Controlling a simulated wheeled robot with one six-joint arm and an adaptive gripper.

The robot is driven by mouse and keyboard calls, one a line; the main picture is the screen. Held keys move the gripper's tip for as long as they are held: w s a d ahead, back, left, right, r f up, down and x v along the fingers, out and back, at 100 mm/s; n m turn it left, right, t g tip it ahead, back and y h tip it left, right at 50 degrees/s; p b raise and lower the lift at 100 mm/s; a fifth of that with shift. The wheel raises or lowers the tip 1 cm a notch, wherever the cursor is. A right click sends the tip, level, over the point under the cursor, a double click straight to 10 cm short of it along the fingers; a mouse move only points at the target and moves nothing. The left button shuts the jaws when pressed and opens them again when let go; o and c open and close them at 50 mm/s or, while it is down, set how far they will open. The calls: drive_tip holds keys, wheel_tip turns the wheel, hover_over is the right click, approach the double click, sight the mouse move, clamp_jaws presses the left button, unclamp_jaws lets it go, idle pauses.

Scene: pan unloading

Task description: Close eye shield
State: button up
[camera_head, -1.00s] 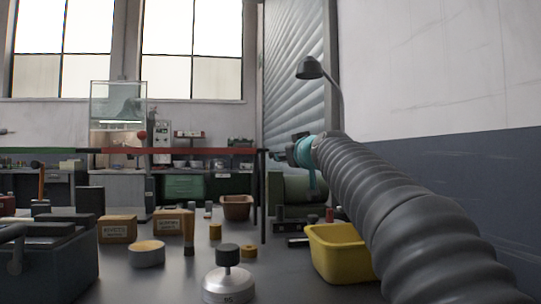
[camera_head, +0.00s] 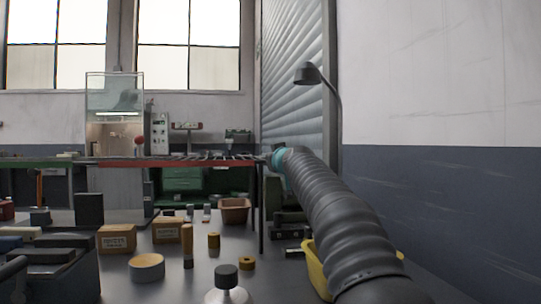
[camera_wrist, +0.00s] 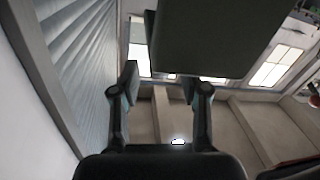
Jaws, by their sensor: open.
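A clear, box-like shield (camera_head: 114,92) stands over a lit machine in the back left of the head view, beyond the long bench. I take it to be the eye shield. A red knob (camera_head: 139,140) is at its lower right. My gripper (camera_head: 276,158) is at the far end of my arm, right of and apart from the shield; its fingers are too small to make out there. In the wrist view my gripper (camera_wrist: 165,88) has its two fingers spread, with nothing seen between them. A dark flat-sided block (camera_wrist: 225,35) fills the top middle beyond them.
A bench with a red edge (camera_head: 190,162) crosses behind the near table. A lamp (camera_head: 307,74) stands by the roller door. Boxes (camera_head: 117,238), a weight (camera_head: 228,285) and other small items stand on the near table. My arm partly covers a yellow bin (camera_head: 315,270).

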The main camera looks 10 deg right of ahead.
drive_tip(key=shift+w, duration=0.15)
drive_tip(key=shift+c, duration=0.2)
clamp_jaws()
drive_tip(key=shift+w+r+p, duration=0.1)
drive_tip(key=shift+r+p, duration=0.25)
drive_tip(key=shift+p, duration=0.5)
drive_tip(key=shift+w+g+p, duration=0.1)
drive_tip(key=shift+g+p, duration=0.3)
drive_tip(key=shift+g, duration=0.1)
drive_tip(key=shift+w+f+g+p, duration=0.1)
drive_tip(key=shift+f+g+p, duration=0.1)
drive_tip(key=shift+g+p, duration=0.15)
drive_tip(key=shift+o, duration=0.2)
unclamp_jaws()
